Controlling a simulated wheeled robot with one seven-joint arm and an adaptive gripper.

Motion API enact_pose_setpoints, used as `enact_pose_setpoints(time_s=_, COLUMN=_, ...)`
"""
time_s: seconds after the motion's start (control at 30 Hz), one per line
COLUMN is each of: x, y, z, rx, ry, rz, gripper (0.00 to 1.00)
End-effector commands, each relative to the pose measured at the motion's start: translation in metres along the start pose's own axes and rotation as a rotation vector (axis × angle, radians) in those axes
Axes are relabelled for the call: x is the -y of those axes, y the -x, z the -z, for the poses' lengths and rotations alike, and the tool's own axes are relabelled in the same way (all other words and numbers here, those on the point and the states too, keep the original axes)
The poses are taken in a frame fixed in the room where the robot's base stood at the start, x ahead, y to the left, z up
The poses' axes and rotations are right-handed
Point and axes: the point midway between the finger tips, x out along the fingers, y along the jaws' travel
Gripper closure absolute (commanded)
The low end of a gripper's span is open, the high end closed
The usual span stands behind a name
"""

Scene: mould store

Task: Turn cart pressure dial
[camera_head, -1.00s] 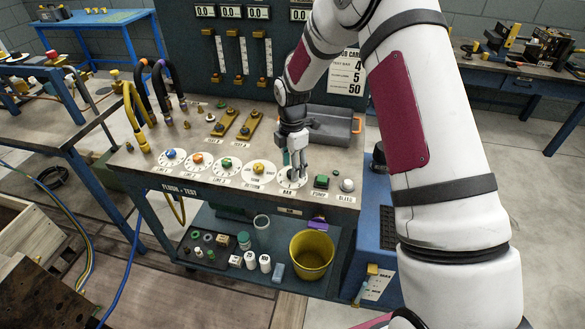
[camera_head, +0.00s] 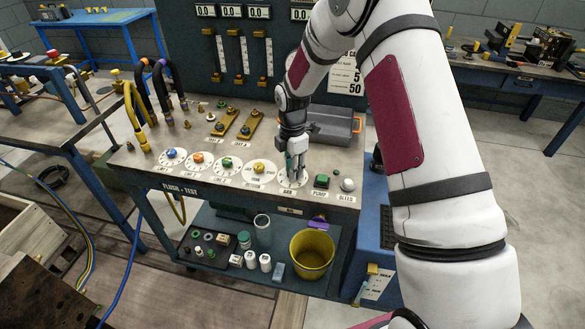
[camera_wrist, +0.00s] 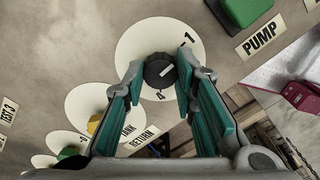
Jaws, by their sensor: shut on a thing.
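The cart pressure dial, a black knob with a white pointer line (camera_wrist: 158,70), sits on a round white scale plate (camera_wrist: 128,49) in the wrist view. The figures 1 and 4 show on the plate. In the head view the plate (camera_head: 283,181), above the BAR label, is partly hidden by my gripper (camera_head: 293,177). In the wrist view my gripper (camera_wrist: 160,75) has its teal-padded fingers on both sides of the knob, shut on it. The pointer line slants up to the right in that view.
The green PUMP button (camera_head: 321,181) and white BLEED knob (camera_head: 347,185) are close on the right. The yellow TANK RETURN knob (camera_head: 260,168) is close on the left.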

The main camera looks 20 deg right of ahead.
Motion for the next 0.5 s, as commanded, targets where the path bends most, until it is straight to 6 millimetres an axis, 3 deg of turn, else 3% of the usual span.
enact_pose_setpoints(time_s=0.5, x=-0.0004, y=-0.0009, z=-0.0006, rx=0.001, ry=-0.338, rz=0.001, gripper=1.0)
